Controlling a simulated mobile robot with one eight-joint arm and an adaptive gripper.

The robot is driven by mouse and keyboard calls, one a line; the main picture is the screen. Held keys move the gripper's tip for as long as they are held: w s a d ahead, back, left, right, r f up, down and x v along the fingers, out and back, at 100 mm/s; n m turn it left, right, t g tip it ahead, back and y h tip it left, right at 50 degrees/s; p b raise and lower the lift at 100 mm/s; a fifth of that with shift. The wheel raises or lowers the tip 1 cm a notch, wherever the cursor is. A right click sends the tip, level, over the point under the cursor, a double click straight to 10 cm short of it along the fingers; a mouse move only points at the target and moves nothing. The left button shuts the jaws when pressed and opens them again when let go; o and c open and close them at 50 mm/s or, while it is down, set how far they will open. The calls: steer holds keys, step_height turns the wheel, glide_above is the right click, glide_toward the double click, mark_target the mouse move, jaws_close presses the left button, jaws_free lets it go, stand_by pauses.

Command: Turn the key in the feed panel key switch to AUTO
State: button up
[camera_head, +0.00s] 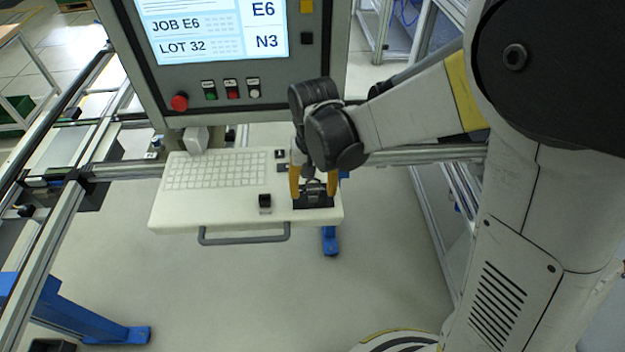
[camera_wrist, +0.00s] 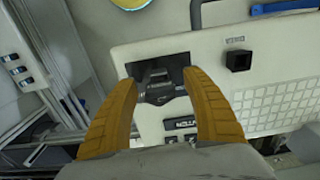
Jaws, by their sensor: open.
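The key switch is on a black plate (camera_head: 313,201) at the right front of the white feed panel (camera_head: 185,210). In the wrist view its dark key (camera_wrist: 158,84) stands up from the plate, between my two orange fingers. My gripper (camera_head: 313,193) is open and points down over the switch, with one finger on each side of the key. In the wrist view my gripper (camera_wrist: 162,80) shows gaps by the key, and I cannot tell if either finger touches it. The key's exact pointing is unclear. Small labels by the plate are too blurred to read.
A black square knob (camera_head: 265,202) stands left of the switch, with a keyboard (camera_head: 215,170) behind it. A grey handle (camera_head: 245,236) runs along the panel's front edge. A screen (camera_head: 215,28) with a red stop button (camera_head: 180,102) rises behind. Metal rails (camera_head: 125,171) flank the panel.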

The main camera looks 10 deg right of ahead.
jaws_close()
steer(key=m+b, duration=0.1)
steer(key=m, duration=0.2)
steer(key=shift+f+m, duration=0.1)
steer(key=shift+m, duration=0.2)
steer(key=m+b, duration=0.1)
steer(key=m, duration=0.4)
steer(key=shift+m+b, duration=0.3)
steer(key=shift+c, duration=0.6)
jaws_free()
steer(key=shift+w+a, duration=0.1)
steer(key=shift+w, duration=0.05)
